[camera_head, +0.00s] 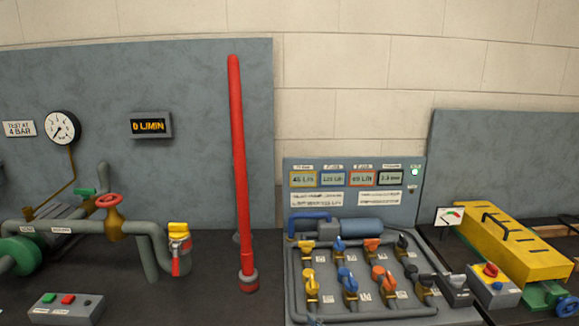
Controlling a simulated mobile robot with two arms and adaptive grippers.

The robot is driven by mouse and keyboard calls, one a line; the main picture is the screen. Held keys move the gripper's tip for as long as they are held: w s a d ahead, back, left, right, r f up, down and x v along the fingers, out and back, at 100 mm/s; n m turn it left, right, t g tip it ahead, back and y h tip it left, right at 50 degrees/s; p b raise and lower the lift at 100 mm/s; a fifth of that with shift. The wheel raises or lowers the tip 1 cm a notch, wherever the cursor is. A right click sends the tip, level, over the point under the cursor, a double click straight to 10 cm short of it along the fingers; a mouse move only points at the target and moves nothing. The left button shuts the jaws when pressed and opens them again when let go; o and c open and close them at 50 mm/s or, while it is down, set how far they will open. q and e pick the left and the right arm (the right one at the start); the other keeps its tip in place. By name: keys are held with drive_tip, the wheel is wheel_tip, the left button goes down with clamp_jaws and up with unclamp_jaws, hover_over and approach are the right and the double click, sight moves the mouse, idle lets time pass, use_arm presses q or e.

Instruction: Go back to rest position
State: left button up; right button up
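Neither of my grippers and no part of my arms shows in the head view. The task line names no object to handle. The view takes in a workbench with a pipe rig at left, a valve panel (300,168) in the middle and a yellow machine (525,250) at right.
A tall red pole (238,160) stands upright on the bench left of the valve panel. Pipes with a red handwheel (110,201) and a yellow-topped valve (178,232) stand at left. A button box (66,308) lies at front left. Another control box (493,287) sits at right.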

drive_tip(key=s+d+f+m+g+h, duration=0.45)
drive_tip(key=s+d+f+h, duration=0.25)
drive_tip(key=s+d+f, duration=0.45)
drive_tip(key=s+d+f+g+h, duration=0.1)
drive_tip(key=s+d+g, duration=0.25)
drive_tip(key=s, duration=0.55)
drive_tip(key=s+d+f+g+h, duration=0.1)
drive_tip(key=s+d+g, duration=0.25)
drive_tip(key=s, duration=0.55)
wheel_tip(320, 180, down, 28)
drive_tip(key=s, duration=0.2)
drive_tip(key=s+d+f+g, duration=0.1)
drive_tip(key=s+d+f, duration=0.2)
drive_tip(key=s+f, duration=1.1)
drive_tip(key=shift+s+d+f+g, duration=0.2)
drive_tip(key=shift+s+f+g, duration=0.15)
drive_tip(key=shift+s, duration=0.6)
drive_tip(key=shift+n, duration=0.25)
drive_tip(key=shift+r, duration=0.1)
